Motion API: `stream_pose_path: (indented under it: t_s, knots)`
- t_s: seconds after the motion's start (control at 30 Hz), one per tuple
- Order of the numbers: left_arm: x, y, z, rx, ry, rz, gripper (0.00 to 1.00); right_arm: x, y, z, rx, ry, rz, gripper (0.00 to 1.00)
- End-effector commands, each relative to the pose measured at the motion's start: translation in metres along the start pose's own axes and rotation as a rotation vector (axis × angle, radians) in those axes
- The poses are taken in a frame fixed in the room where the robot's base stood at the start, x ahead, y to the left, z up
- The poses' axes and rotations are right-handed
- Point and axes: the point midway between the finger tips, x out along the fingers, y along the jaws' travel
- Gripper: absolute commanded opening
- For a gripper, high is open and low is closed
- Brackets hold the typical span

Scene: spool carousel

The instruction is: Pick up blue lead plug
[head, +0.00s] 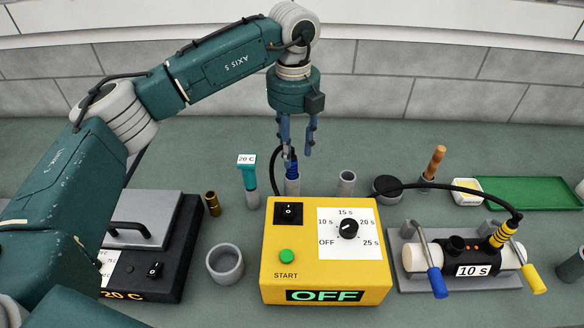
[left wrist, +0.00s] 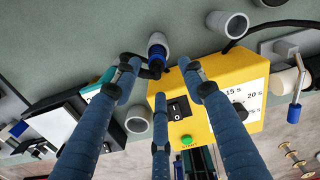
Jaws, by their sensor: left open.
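The blue lead plug (head: 292,167) stands upright in a grey tube holder (head: 292,186) behind the yellow control box (head: 272,262). A black cable bends away from its top. My left gripper (head: 298,150) points down over the plug, open and empty, with its fingertips around or just above the plug's top. In the left wrist view the plug (left wrist: 157,53) shows beyond the spread fingers (left wrist: 160,72); I cannot tell whether any finger touches it. My right gripper is not in view.
A thermometer-like teal tool (head: 248,174) marked 20 C stands left of the plug. An empty grey tube (head: 346,183) stands right. A yellow-collared plug (head: 499,236) sits in the black clamped unit (head: 452,262). A grey cup (head: 225,264) stands in front left.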

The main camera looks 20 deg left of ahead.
Motion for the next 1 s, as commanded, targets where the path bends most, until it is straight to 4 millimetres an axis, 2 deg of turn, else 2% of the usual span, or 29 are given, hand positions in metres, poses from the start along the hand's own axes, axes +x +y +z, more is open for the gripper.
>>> stream_pose_path:
  t_s: [0.1, 0.23, 0.4, 0.6, 0.8, 1.0]
  knots:
    - [0.012, 0.002, 0.002, -0.002, 0.005, 0.004, 0.42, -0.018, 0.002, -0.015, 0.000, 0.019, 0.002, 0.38]
    - [0.034, 0.002, 0.005, 0.000, 0.004, 0.003, 0.42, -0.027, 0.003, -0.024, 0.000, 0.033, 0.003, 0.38]
    - [0.047, 0.001, 0.005, 0.000, 0.002, 0.001, 0.42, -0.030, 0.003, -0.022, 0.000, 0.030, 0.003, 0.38]
    - [0.048, 0.001, 0.005, 0.000, 0.001, 0.001, 0.42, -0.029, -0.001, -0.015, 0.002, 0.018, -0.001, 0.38]
    - [0.048, 0.001, 0.005, 0.000, 0.001, 0.001, 0.02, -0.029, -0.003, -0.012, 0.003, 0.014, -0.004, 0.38]
    - [0.048, 0.001, 0.005, 0.000, 0.001, 0.000, 0.00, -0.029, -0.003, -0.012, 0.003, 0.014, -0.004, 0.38]
